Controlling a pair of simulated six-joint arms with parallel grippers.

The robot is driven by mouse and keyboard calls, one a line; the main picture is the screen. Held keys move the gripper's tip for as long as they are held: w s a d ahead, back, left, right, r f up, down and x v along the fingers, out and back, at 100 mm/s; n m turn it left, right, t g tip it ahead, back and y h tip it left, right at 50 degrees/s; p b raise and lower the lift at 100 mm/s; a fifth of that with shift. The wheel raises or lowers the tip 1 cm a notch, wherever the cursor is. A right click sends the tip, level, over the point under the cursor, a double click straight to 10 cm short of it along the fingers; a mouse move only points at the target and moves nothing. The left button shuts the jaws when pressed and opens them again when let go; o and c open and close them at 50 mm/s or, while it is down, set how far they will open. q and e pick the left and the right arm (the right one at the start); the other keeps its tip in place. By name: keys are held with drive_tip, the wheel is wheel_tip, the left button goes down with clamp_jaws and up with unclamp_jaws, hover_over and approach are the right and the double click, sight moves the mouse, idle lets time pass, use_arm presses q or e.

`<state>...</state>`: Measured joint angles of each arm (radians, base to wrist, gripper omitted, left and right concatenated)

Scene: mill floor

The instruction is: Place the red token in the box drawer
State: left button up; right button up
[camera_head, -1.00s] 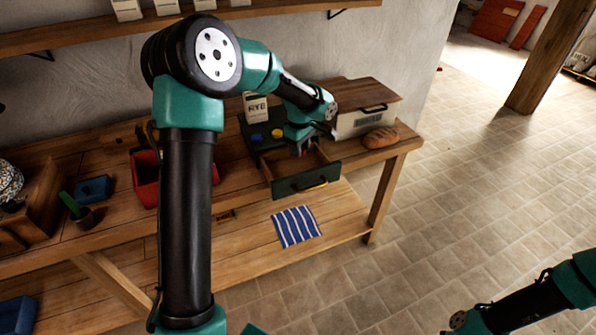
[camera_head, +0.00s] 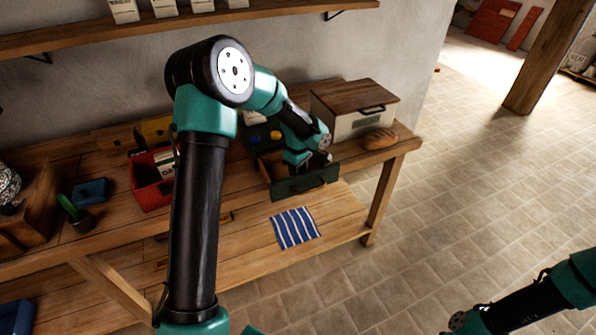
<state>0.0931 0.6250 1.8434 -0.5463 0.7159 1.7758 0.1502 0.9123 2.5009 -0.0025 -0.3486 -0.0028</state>
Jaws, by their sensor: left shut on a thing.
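The box drawer (camera_head: 292,186) is a dark green drawer, pulled out towards me from a dark green box (camera_head: 252,138) on the bench. My left gripper (camera_head: 319,164) is low at the open drawer, near its front panel. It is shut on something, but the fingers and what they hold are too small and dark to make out. My left arm hides part of the box and drawer. I cannot see the red token in this view. Only part of my right arm shows at the bottom right; its gripper cannot be made out.
A yellow piece (camera_head: 275,134) and a blue piece sit on the green box. A bread box (camera_head: 355,122) and loaf (camera_head: 379,139) stand to the right. A red bin (camera_head: 150,196) stands left. A striped cloth (camera_head: 296,228) lies on the lower shelf.

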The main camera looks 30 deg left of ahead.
use_arm(q)
drive_tip(key=shift+f, duration=0.4)
drive_tip(key=shift+f, duration=0.1)
drive_tip(key=o, duration=0.9)
wheel_tip(320, 180, up, 12)
drive_tip(key=shift+r, duration=0.1)
idle(0.5)
